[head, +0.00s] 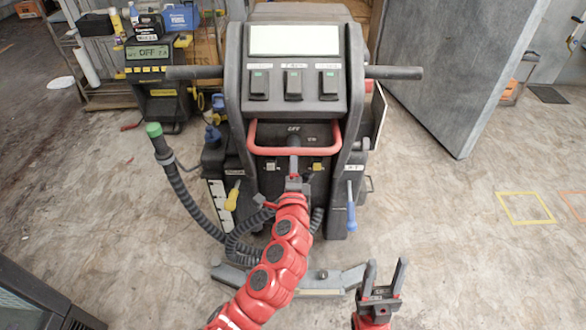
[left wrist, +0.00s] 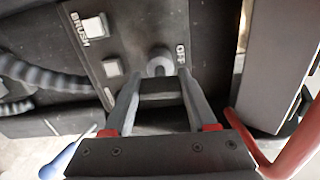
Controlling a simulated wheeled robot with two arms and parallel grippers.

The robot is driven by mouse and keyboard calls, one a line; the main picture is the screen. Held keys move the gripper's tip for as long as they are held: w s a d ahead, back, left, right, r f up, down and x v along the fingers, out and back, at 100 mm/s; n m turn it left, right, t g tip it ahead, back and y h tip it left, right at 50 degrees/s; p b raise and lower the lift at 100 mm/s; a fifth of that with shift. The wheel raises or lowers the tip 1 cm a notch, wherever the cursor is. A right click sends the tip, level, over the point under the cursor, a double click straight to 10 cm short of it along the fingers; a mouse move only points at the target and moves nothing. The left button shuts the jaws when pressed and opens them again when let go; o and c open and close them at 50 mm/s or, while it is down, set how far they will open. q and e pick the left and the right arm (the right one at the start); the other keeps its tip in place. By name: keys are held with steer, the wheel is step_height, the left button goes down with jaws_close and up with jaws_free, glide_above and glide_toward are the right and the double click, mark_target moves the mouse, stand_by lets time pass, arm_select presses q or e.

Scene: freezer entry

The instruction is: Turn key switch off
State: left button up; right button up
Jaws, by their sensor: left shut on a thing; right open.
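The key switch (head: 294,141) is on the dark front panel of the machine, below an OFF label and behind a red bar handle. In the left wrist view its rounded grey part (left wrist: 160,62) shows beside the OFF label (left wrist: 181,54), just past my fingertips. My left gripper (head: 294,160) reaches the switch from below. In the left wrist view my left gripper (left wrist: 158,88) is shut on the dark key grip between its fingers. The key's exact angle is hard to tell. My right gripper (head: 384,275) is open and empty, low and right of the machine.
The red bar handle (head: 254,138) frames the switch closely; its side also shows in the left wrist view (left wrist: 285,160). A yellow lever (head: 232,196) and a blue lever (head: 351,212) flank the panel. A coiled hose hangs left.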

arm_select(q)
steer(key=shift+n+b, duration=0.3)
steer(key=shift+n, duration=0.1)
steer(key=o, duration=1.4)
steer(key=shift+c, duration=0.2)
steer(key=shift+s, duration=0.1)
steer(key=s+b, duration=0.1)
steer(key=s, duration=1.6)
